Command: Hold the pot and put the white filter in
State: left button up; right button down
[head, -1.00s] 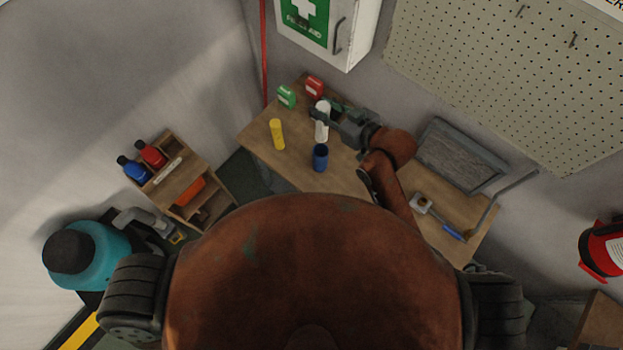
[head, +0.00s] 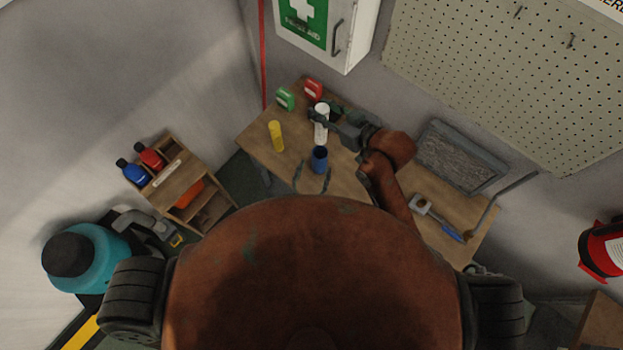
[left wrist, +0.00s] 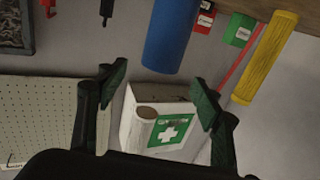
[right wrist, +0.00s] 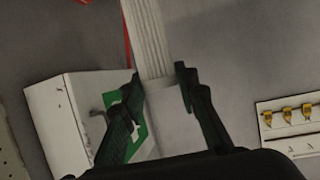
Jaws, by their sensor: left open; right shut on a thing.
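The filter's pleated body (right wrist: 150,38) shows between the fingers in the right wrist view. I cannot tell the gap between filter and pot.
A yellow cylinder (head: 276,136) stands left of the pot. A green box (head: 286,98) and a red box (head: 313,89) sit at the back of the table. A blue-handled tool (head: 450,232) lies at the right. A wooden rack (head: 185,183) stands at the left.

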pick_arm(q)
send_over(320, 153)
jog(key=s, duration=0.3)
jog(key=shift+w, duration=0.2)
jog(key=shift+c, duration=0.6)
jog(key=c, duration=1.2)
pick_arm(e)
jog(key=shift+f, duration=6.5)
jog(key=c, duration=1.4)
grip_release()
jog(key=shift+c, duration=0.2)
jog(key=v, duration=1.2)
